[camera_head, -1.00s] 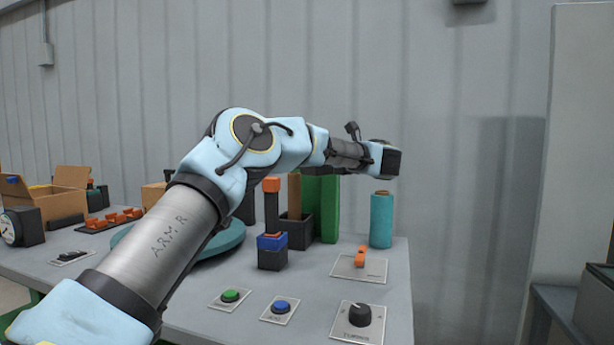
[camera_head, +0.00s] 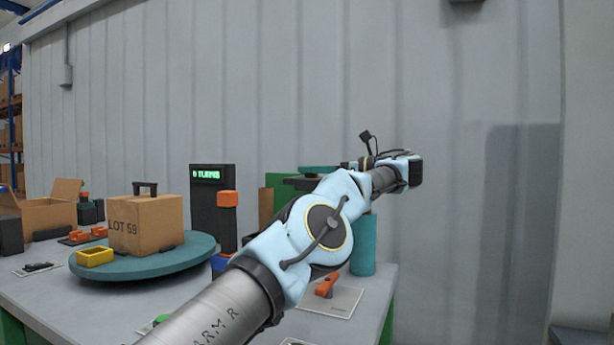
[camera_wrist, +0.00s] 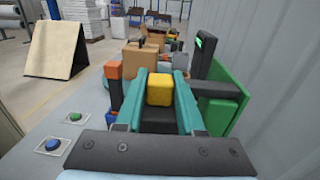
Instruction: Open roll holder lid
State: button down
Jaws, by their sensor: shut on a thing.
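My gripper's teal fingers (camera_wrist: 160,100) are shut on a yellow block (camera_wrist: 159,88), with a dark piece directly under it between the fingers. In the head view my gripper (camera_head: 318,169) reaches left, partly hidden by my arm. A flat dark arm, seemingly the roll holder lid (camera_wrist: 218,90), runs from the tall green panel (camera_wrist: 223,114) towards the right finger. Whether it joins the block is hidden by that finger. In the head view a dark flat piece (camera_head: 300,183) shows beside the fingers, above the table. A teal roll (camera_head: 363,247) stands upright at the right.
A dark display post (camera_head: 209,205) and an orange-topped post (camera_head: 227,199) stand left of the green panel. A carton (camera_head: 146,224) and a yellow bin (camera_head: 95,256) sit on a teal turntable (camera_head: 195,247). An orange lever (camera_head: 327,285) and buttons lie near the front. The wall is close behind.

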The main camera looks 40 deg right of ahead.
jog(key=shift+r, duration=0.1)
dwell(0.3)
jog(key=c, duration=0.5)
grip_release()
